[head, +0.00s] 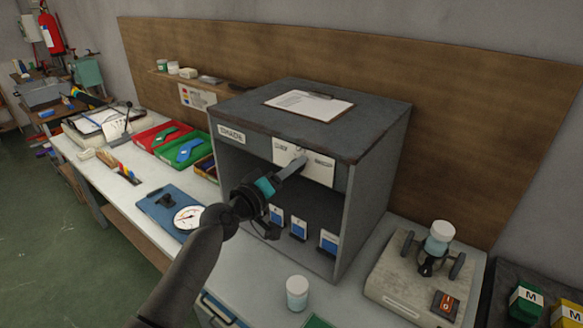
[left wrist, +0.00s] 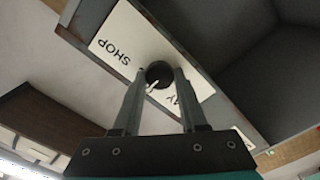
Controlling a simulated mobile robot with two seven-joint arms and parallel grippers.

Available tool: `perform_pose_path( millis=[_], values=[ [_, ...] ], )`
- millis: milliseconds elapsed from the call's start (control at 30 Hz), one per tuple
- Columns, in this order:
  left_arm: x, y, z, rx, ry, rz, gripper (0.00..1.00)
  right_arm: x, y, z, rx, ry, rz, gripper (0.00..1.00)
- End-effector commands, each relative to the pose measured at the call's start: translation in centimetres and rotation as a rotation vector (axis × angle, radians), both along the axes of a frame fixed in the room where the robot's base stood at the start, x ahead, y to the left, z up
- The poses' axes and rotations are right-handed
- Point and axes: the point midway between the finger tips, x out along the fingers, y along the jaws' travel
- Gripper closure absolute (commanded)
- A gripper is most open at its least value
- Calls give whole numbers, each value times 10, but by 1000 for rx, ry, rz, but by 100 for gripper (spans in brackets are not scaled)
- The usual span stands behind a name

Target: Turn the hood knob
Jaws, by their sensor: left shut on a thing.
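The hood (head: 365,170) is a grey open-fronted box with a dark top, standing on the bench. A white label plate (head: 318,172) is on its upper front panel. The dark round knob (left wrist: 160,74) sits in the middle of this plate (left wrist: 120,42), between the word SHOP and a partly hidden word ending in AY. A short white mark shows on the knob's edge. My left gripper (head: 297,164) reaches the panel from the front, and its fingers (left wrist: 158,80) are shut on the knob from both sides. In the head view the fingers mostly hide the knob. My right gripper is not in view.
A clipboard (head: 308,104) lies on the hood. Blue-and-white boxes (head: 298,229) stand inside. A lidded jar (head: 297,292) stands in front, and a grey device (head: 420,285) at right. Left are a blue board with a dial (head: 187,217) and red and green trays (head: 163,133).

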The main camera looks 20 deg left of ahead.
Motion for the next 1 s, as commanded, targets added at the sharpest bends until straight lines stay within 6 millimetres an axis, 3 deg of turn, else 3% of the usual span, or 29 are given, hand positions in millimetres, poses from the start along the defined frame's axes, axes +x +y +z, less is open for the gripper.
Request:
perform_pose_path(
  millis=[500,533,767,1000],
  values=[
    [0,0,-1,-17,8,0,100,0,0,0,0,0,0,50],
    [0,0,-1,-17,8,0,55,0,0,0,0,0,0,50],
    [0,0,-1,-16,7,0,30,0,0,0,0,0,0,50],
    [0,0,0,-17,6,0,30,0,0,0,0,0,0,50]
  ],
)
